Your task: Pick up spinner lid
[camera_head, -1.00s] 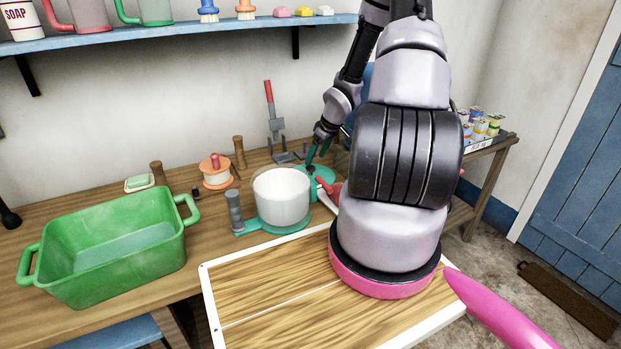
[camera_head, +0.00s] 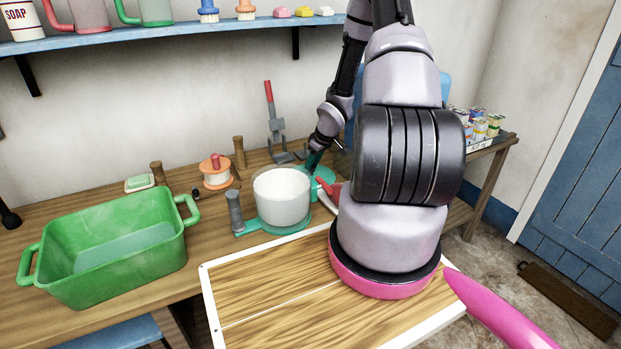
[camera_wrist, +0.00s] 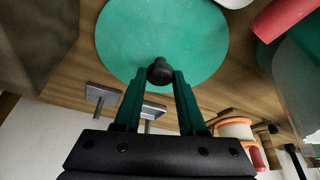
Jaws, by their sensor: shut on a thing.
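In the head view the lid (camera_head: 326,174) shows partly behind the white tub (camera_head: 282,197) and my arm. My gripper (camera_wrist: 160,78) is shut on the black knob, one teal finger on each side of it. In the head view my gripper (camera_head: 313,165) points down at the lid and is partly hidden. I cannot tell whether the lid is clear of the table.
The white tub stands on a teal base beside the lid, with a red handle (camera_head: 327,189) close by. A green basin (camera_head: 115,245) stands at the left. An orange-and-white spool (camera_head: 216,172) and a grey tool with a red handle (camera_head: 274,115) stand behind. A white-edged wooden board (camera_head: 270,300) is in front.

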